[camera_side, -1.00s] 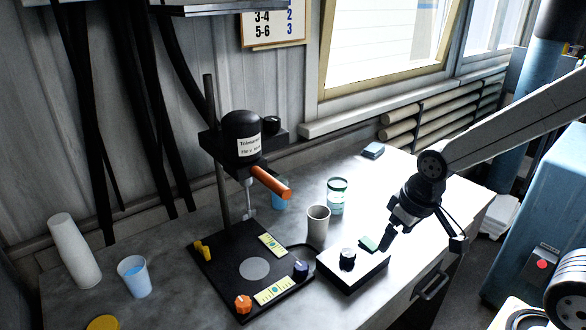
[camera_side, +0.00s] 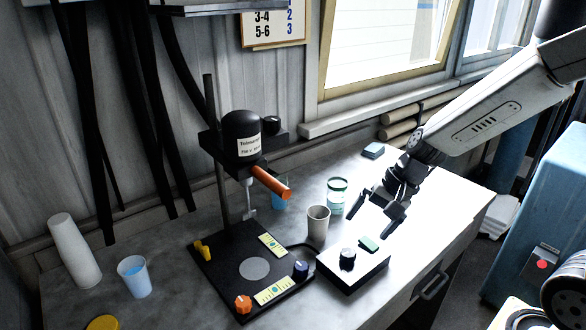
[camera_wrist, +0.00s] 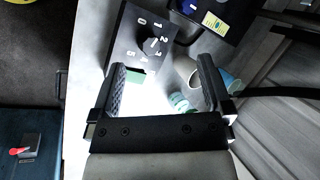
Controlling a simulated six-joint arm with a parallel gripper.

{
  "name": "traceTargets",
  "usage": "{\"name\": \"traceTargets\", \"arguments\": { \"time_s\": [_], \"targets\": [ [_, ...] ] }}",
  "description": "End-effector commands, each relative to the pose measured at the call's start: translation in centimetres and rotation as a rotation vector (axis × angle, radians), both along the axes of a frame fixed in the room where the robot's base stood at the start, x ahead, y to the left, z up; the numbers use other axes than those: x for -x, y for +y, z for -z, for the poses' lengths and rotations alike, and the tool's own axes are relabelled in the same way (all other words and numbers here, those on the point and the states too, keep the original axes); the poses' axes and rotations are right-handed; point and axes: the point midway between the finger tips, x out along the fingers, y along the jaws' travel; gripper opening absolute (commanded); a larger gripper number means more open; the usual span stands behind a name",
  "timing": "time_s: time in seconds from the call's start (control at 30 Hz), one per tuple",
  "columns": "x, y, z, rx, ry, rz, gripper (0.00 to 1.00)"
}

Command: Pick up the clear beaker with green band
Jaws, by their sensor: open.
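The clear beaker with a green band (camera_side: 336,196) stands upright on the bench, just behind and right of a pale grey cup. In the wrist view the beaker (camera_wrist: 181,103) shows between the fingers, nearer the right one. My gripper (camera_side: 370,221) is open and empty, above the bench to the right of the beaker and apart from it. In the wrist view my gripper (camera_wrist: 160,82) has its two fingers wide apart.
The pale grey cup (camera_side: 317,225) stands close to the beaker. A control box (camera_side: 352,269) with a black knob lies in front. The black disperser stand (camera_side: 225,262) is to the left.

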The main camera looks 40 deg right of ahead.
Motion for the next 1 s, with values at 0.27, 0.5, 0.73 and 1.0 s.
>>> {"name": "traceTargets", "arguments": {
  "time_s": [0.27, 0.5, 0.73, 1.0],
  "targets": [
    [-4.1, -1.1, -0.2, -0.271, 0.039, 0.388, 1.00],
    [-8.0, -3.4, -0.6, -0.511, 0.054, 0.714, 1.00],
    [-11.5, -6.9, -0.9, -0.749, 0.049, 1.019, 1.00],
    [-14.8, -12.8, -0.9, -1.040, 0.016, 1.362, 1.00]
  ]
}}
